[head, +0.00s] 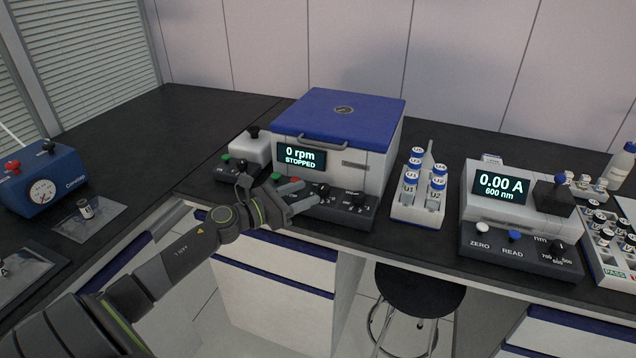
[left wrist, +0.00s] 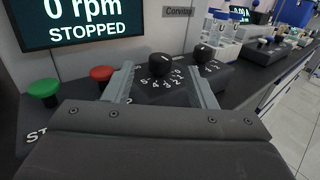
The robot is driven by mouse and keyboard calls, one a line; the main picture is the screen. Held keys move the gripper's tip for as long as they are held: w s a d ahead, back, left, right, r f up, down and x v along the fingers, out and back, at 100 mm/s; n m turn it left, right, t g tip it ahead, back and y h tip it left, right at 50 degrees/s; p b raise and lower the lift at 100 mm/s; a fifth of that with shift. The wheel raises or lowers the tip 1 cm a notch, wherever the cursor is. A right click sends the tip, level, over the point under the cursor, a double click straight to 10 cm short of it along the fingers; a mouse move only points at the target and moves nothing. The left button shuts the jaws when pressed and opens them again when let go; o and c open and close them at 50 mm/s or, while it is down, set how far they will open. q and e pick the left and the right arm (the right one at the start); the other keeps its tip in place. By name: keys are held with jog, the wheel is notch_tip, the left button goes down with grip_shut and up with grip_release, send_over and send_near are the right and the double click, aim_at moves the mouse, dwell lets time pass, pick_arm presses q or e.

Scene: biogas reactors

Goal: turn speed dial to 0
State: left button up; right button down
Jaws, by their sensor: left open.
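The centrifuge (head: 370,152), white with a blue lid, stands on the bench in the head view; its display (head: 301,157) reads 0 rpm, STOPPED. The black speed dial (head: 322,190) is on the dark front panel; it also shows in the left wrist view (left wrist: 160,66), with numbers around it. My left gripper (head: 309,193) is open at this panel. In the left wrist view its two fingers stand either side of the dial, slightly short of it, with no clear contact. The dial's exact pointer setting is too small to read. My right gripper is not in view.
A second black dial (left wrist: 202,54) sits right of the first. A green button (left wrist: 43,90) and a red button (left wrist: 102,74) are to the left. A vial rack (head: 418,211) and a photometer (head: 497,208) stand to the right. A stool (head: 420,290) is below.

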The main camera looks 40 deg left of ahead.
aim_at(318, 188)
pick_arm(q)
jog(key=p+x, duration=0.1)
jog(key=x, duration=0.4)
jog(key=shift+s, duration=0.1)
